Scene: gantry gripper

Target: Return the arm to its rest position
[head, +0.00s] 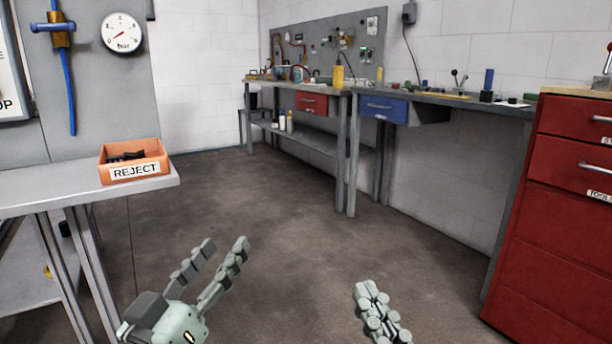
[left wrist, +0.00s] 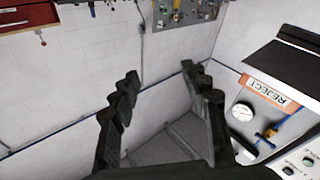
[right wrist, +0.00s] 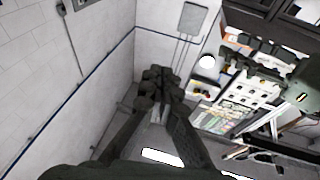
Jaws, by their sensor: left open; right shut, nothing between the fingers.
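My left gripper (head: 225,258) is at the bottom left of the head view, over the floor and to the right of the grey table. Its two fingers are spread apart and nothing is between them. The open fingers also show in the left wrist view (left wrist: 160,90). My right gripper (head: 372,292) is at the bottom middle of the head view, over open floor. Its fingers are together and hold nothing. The closed fingers also show in the right wrist view (right wrist: 160,78). Neither gripper touches anything in the head view.
An orange REJECT bin (head: 135,162) with dark parts stands on the grey table (head: 60,190) at left. A red drawer cabinet (head: 560,220) stands at right. Workbenches (head: 440,98) line the back, with a blue drawer (head: 384,108). The floor (head: 290,220) between them is clear.

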